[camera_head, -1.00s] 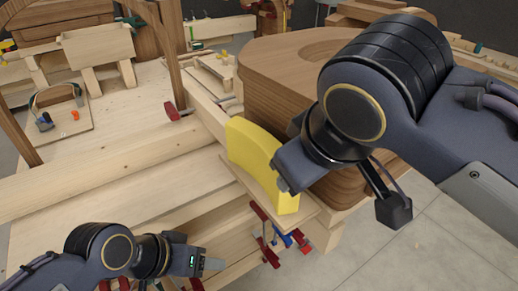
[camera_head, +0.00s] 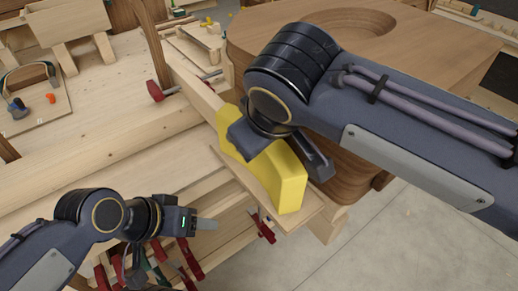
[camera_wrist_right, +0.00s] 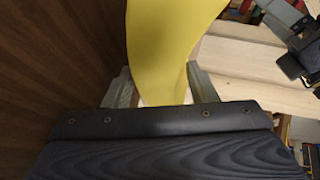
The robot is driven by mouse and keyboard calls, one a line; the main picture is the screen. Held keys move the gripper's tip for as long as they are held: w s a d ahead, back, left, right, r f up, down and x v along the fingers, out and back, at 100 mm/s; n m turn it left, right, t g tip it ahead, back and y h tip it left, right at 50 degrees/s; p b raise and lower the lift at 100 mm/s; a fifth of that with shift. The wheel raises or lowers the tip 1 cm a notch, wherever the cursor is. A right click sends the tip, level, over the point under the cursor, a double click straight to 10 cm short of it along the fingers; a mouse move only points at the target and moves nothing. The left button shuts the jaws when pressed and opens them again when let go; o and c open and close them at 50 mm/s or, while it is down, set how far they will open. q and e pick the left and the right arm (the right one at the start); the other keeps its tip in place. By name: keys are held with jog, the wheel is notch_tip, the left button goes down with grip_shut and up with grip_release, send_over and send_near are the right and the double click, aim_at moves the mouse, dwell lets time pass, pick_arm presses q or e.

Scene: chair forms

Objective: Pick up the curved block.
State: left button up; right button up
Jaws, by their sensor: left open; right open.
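The yellow curved block (camera_head: 279,176) stands on a small wooden ledge at the workbench's end, in the middle of the head view. In the right wrist view the block (camera_wrist_right: 168,50) lies between the two open fingers of my right gripper (camera_wrist_right: 157,88). Whether either finger touches it I cannot tell. My left gripper (camera_head: 207,224) is at the lower left, over the bench's front, apart from the block.
A large stacked wooden form (camera_head: 350,45) stands right behind the block. The wooden ledge (camera_head: 300,215) carries the block. Red clamps (camera_head: 154,91) sit on and under the bench. The bench top (camera_head: 80,185) at left is mostly clear.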

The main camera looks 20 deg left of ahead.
jog(key=shift+w+f, duration=0.1)
jog(key=shift+f, duration=0.2)
jog(key=c, duration=1.1)
jog(key=shift+o, duration=0.2)
